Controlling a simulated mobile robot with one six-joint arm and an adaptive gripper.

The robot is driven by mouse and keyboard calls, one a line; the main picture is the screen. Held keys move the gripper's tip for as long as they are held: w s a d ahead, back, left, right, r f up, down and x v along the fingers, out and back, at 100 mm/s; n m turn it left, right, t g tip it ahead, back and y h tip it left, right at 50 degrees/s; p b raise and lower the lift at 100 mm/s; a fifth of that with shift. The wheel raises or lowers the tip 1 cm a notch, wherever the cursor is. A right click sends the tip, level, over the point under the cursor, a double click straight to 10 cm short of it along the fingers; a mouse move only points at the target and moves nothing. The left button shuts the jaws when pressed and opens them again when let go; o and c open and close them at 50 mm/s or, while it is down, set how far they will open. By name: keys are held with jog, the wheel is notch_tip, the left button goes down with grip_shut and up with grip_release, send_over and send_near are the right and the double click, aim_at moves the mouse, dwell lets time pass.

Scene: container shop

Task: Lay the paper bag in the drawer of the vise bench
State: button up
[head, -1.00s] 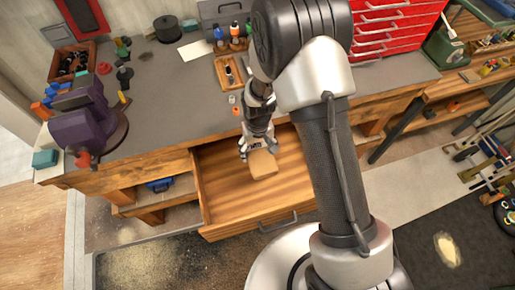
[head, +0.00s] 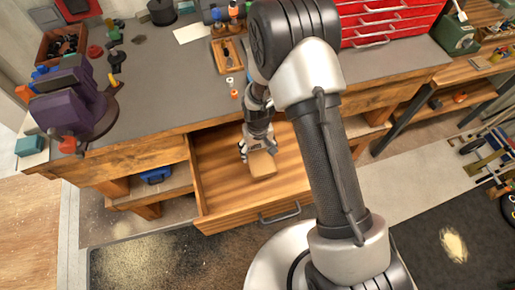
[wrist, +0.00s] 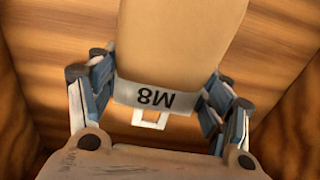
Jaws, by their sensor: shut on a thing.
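The paper bag (head: 261,164) is a small tan packet inside the open wooden drawer (head: 222,209) of the vise bench. In the wrist view the bag (wrist: 180,40) carries a grey label reading "M8". My gripper (head: 247,151) is shut on the labelled end of the bag; its fingers press both sides in the wrist view (wrist: 158,100). The bag is low in the drawer, over the wooden bottom; I cannot tell whether it rests on it. The purple vise (head: 72,108) stands on the bench's left end. The bag's far end is cut off in the wrist view.
A red drawer cabinet (head: 390,20) stands at the back right. The drawer around the bag looks empty. Its front has a dark handle (head: 280,213).

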jog(key=shift+f+b, duration=0.35)
jog(key=shift+f, duration=0.35)
jog(key=o, duration=1.2)
notch_tip(320, 180, up, 12)
jog(key=shift+s, duration=0.1)
